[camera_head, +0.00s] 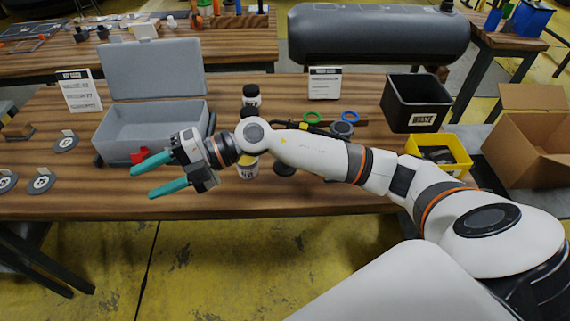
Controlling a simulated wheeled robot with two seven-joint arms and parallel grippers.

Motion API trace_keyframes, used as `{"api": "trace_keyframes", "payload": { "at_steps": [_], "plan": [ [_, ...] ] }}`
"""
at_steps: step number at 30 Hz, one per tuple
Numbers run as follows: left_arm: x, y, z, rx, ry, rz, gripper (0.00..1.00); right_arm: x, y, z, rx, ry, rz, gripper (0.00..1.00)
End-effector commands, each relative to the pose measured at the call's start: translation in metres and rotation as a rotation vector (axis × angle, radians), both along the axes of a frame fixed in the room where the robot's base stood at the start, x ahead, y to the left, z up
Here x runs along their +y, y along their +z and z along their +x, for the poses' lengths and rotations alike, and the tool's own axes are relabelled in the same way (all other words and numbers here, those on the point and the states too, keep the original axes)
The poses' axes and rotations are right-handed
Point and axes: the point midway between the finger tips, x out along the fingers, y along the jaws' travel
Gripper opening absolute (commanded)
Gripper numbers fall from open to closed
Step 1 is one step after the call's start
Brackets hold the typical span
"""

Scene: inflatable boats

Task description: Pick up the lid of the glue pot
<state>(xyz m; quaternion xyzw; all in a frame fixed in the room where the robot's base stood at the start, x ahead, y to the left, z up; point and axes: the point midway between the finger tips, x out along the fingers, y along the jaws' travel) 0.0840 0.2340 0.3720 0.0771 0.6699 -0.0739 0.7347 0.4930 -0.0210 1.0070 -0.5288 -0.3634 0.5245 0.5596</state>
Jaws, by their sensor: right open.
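My right gripper (143,182) has teal fingers spread apart with nothing between them. It is held over the table's front edge, pointing left, in front of the grey toolbox. A dark bottle with a black cap (251,95) stands farther back. A dark round piece (285,169) lies right of the pot, partly under my forearm; I cannot tell whether it is a lid. My left gripper is not in view.
An open grey toolbox (150,128) stands behind the gripper with a red item at its front. A black waste bin (414,103), yellow crate (455,147) and cardboard box (530,140) are at right. Green and blue rings (350,116) lie mid-table. Small discs (41,181) lie left.

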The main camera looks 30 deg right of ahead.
Motion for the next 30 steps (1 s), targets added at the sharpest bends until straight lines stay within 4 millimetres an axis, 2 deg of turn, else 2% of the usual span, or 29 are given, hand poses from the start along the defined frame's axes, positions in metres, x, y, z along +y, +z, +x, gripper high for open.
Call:
{"api": "trace_keyframes", "payload": {
  "at_steps": [3, 5, 6, 9, 12, 15, 19, 27, 30],
  "plan": [
    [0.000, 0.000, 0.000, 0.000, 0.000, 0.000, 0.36, -0.055, -0.041, 0.018, 0.016, 0.083, -0.415, 0.49],
    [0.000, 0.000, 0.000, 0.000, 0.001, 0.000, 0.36, -0.095, -0.056, 0.028, 0.056, 0.085, -0.617, 0.49],
    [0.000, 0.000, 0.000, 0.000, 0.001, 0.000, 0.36, -0.124, -0.061, 0.034, 0.090, 0.073, -0.743, 0.49],
    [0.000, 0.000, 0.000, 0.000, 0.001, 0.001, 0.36, -0.196, -0.064, 0.045, 0.189, 0.010, -1.012, 0.49],
    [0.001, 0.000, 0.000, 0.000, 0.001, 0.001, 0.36, -0.253, -0.056, 0.048, 0.285, -0.064, -1.202, 0.49],
    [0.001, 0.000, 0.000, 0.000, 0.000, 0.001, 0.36, -0.289, -0.046, 0.047, 0.354, -0.121, -1.313, 0.49],
    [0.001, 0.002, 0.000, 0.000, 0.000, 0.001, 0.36, -0.307, -0.048, 0.045, 0.396, -0.153, -1.369, 0.49],
    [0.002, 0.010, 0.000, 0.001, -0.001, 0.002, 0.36, -0.307, -0.094, 0.044, 0.399, -0.150, -1.372, 0.49],
    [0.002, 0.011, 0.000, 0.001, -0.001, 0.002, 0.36, -0.307, -0.104, 0.044, 0.397, -0.150, -1.371, 0.49]
  ]
}}
